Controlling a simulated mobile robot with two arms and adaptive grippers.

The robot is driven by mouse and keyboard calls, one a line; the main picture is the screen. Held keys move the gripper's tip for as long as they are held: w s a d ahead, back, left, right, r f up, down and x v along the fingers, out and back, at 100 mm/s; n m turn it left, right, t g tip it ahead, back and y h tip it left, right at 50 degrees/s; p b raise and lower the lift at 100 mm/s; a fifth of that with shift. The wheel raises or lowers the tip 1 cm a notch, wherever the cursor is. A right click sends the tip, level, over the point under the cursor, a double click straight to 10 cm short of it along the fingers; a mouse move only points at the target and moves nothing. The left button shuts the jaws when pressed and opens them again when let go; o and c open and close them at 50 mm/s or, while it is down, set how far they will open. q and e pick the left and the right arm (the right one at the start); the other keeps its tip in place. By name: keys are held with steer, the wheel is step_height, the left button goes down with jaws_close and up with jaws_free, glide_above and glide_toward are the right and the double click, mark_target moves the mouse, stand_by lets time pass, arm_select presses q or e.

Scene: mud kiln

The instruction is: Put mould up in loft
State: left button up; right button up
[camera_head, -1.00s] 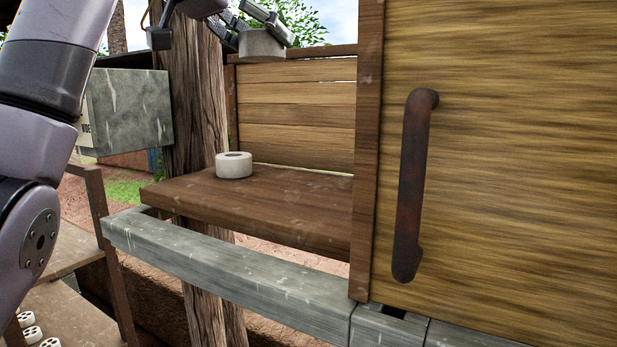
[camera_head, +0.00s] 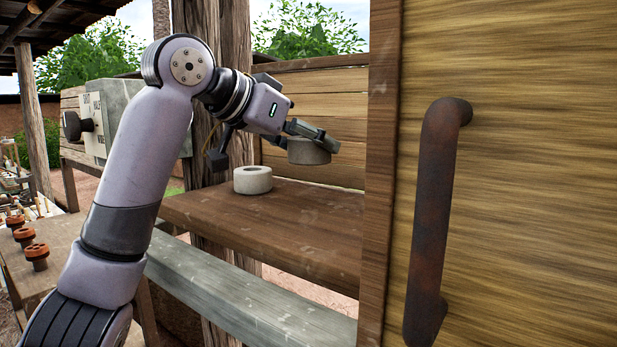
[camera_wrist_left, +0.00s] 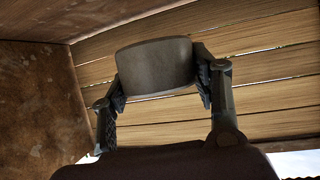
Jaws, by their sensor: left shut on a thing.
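My left gripper (camera_head: 300,140) is shut on a round, pale grey mould (camera_head: 309,152), held above the brown wooden loft shelf (camera_head: 270,215). In the left wrist view the held mould (camera_wrist_left: 155,68) sits between the two fingers, with slatted boards behind it. A second round, pale mould (camera_head: 253,180) with a dark hollow in its top rests on the shelf near its left end, below and left of the held one. My right gripper is not in view.
A wooden door panel with a rusty handle (camera_head: 437,215) fills the right side. A grey beam (camera_head: 240,300) runs before the shelf. A post (camera_head: 208,160) and a grey switch box (camera_head: 112,110) stand left. Slatted boards (camera_head: 320,100) close the back.

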mark_target(307, 202)
arm_select(q)
steer(key=shift+f, duration=0.7)
steer(key=shift+s+a+f, duration=0.15)
steer(key=shift+a+f, duration=0.05)
steer(key=shift+f, duration=0.35)
step_height(307, 202, down, 4)
steer(key=shift+r+p, duration=0.2)
steer(key=shift+p, duration=0.5)
steer(key=shift+f, duration=0.15)
steer(key=o, duration=1.3)
steer(key=shift+f, duration=0.1)
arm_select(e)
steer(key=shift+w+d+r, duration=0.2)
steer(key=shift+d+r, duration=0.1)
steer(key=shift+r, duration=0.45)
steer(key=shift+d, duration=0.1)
